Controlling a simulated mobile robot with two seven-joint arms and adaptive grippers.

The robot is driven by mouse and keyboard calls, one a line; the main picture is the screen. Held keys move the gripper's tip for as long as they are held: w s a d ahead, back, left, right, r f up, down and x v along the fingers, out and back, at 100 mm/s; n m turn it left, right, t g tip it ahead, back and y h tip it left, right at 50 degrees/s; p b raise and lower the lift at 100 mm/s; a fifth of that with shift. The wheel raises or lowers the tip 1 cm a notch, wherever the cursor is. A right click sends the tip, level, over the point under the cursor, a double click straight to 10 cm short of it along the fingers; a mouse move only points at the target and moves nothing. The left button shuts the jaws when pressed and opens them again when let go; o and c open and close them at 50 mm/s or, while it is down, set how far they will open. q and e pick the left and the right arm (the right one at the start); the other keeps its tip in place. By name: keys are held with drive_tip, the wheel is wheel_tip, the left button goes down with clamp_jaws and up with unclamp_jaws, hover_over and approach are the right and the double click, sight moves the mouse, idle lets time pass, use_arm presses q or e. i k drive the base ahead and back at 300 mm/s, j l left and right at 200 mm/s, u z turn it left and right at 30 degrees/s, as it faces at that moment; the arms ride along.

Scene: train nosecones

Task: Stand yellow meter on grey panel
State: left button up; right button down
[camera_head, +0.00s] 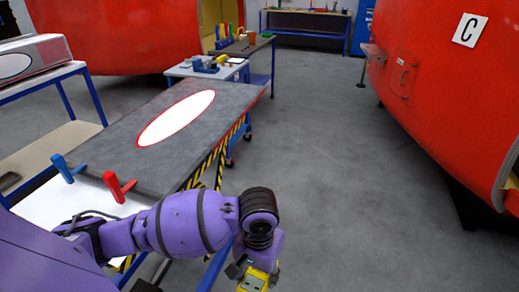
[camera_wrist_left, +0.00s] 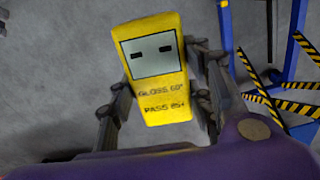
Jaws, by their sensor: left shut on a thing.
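The yellow meter (camera_wrist_left: 158,95) is between the fingers of my left gripper (camera_wrist_left: 160,75) in the left wrist view. It has a pale screen with two dark bars and the printed words "GLOSS 60°" and "PASS 85+". In the head view the meter (camera_head: 254,281) shows at the bottom, partly cut off, below my purple left arm. It is held over the floor, to the right of the table. The grey panel (camera_head: 120,150) lies flat along the table, with a red-rimmed white oval on it. My right gripper is out of view.
A blue clamp (camera_head: 66,168) and a red clamp (camera_head: 117,187) stand at the panel's near end. A striped yellow-black frame (camera_head: 215,165) runs under the table. A small cart (camera_head: 207,70) stands beyond. Grey floor (camera_head: 330,160) is clear to the right.

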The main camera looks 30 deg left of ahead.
sight(178, 142)
drive_tip(key=i+u, duration=0.45)
drive_tip(key=i+l+u, duration=0.2)
drive_tip(key=u, duration=0.25)
drive_tip(key=i+l+u, duration=0.3)
drive_tip(key=u, duration=0.15)
drive_tip(key=i+l+u, duration=0.25)
drive_tip(key=l+u, duration=0.25)
drive_tip(key=i+l+u, duration=0.15)
drive_tip(key=l+u, duration=0.25)
drive_tip(key=l, duration=0.4)
drive_tip(key=l+u, duration=0.4)
drive_tip(key=l, duration=0.4)
drive_tip(key=i, duration=0.05)
